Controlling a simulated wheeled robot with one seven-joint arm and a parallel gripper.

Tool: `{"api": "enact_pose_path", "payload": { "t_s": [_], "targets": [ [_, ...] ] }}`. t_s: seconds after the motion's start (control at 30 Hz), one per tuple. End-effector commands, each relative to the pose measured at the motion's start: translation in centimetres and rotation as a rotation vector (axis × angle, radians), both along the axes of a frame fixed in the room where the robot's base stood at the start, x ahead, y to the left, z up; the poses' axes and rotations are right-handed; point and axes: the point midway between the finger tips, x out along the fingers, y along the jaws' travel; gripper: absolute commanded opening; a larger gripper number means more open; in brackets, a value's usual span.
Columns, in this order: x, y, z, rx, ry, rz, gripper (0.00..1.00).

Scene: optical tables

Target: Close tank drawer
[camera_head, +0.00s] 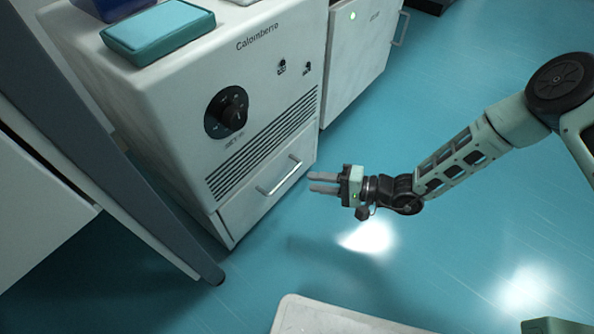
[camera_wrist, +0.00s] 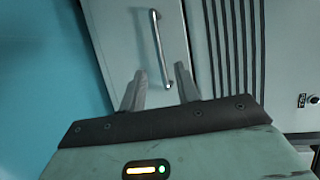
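The tank drawer (camera_head: 268,196) is the pale bottom front of the white Calomberro unit, with a silver bar handle (camera_head: 279,175). Its front looks about flush with the unit; a small gap cannot be ruled out. My gripper (camera_head: 312,182) is in front of the drawer, to the right of the handle in the head view, with two grey fingers apart and nothing between them. In the wrist view the drawer front (camera_wrist: 125,45) faces my gripper (camera_wrist: 161,85). The handle (camera_wrist: 159,45) runs upward, its lower end appearing between the fingertips. No contact is visible.
The unit (camera_head: 175,110) has a black dial (camera_head: 227,111) and vents above the drawer. A teal box (camera_head: 160,32) lies on top. Another white cabinet (camera_head: 355,55) stands to its right. A dark table leg (camera_head: 170,240) is close on the left. The teal floor (camera_head: 450,235) below the arm is clear.

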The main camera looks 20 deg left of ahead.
Motion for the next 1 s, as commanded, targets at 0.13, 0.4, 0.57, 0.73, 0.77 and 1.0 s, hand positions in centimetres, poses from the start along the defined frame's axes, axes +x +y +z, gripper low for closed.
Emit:
{"api": "enact_pose_path", "payload": {
  "t_s": [0.13, 0.4, 0.57, 0.73, 0.77, 1.0],
  "targets": [
    [0.2, -3.5, 1.1, -0.001, 0.002, -0.005, 0.32],
    [0.1, -7.1, 1.4, 0.000, 0.002, -0.002, 0.32],
    [0.1, -7.8, 1.4, 0.000, 0.002, -0.001, 0.32],
    [0.1, -7.8, 1.3, -0.001, 0.001, -0.001, 0.32],
    [0.1, -7.8, 1.3, -0.001, 0.001, -0.001, 0.32],
    [0.1, -7.8, 1.3, -0.001, 0.001, -0.001, 0.32]
  ]
}}
